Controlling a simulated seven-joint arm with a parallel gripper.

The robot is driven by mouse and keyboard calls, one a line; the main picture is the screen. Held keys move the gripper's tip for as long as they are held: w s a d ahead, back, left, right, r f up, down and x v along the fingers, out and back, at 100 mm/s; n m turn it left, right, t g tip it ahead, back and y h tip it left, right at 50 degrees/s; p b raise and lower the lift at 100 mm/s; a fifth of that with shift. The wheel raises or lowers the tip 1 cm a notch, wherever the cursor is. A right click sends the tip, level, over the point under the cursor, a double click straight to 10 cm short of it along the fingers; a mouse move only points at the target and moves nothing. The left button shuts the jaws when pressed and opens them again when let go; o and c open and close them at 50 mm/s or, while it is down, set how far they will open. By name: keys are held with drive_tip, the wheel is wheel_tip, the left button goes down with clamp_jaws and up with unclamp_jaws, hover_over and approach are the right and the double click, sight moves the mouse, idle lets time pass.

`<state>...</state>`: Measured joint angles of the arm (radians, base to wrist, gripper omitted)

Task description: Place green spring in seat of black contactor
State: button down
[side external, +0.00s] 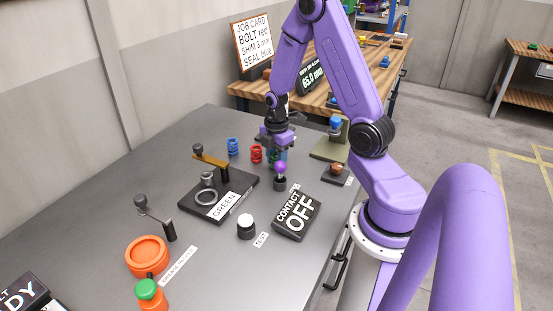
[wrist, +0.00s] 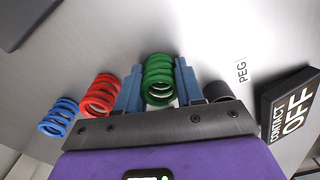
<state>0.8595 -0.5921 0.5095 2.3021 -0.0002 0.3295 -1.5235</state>
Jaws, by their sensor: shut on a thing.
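The green spring (wrist: 158,78) stands between the two blue-grey fingers of my gripper (wrist: 158,88) in the wrist view, and the fingers are shut on it. In the side external view my gripper (side external: 274,150) points down near the back right of the table, and the spring is mostly hidden there. The black contactor (side external: 243,201) is a flat black base with a GREEN label, left of and nearer than my gripper. The gripper is apart from the contactor.
A red spring (side external: 257,153) and a blue spring (side external: 233,145) stand left of my gripper. A purple-topped peg (side external: 280,170) is close in front of it. A CONTACT OFF sign (side external: 297,214), a white-topped button (side external: 246,225) and an orange dish (side external: 147,255) are nearer.

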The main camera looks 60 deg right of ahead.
drive_tip(key=shift+f, duration=0.1)
drive_tip(key=shift+f, duration=0.15)
drive_tip(key=c, duration=0.7)
unclamp_jaws()
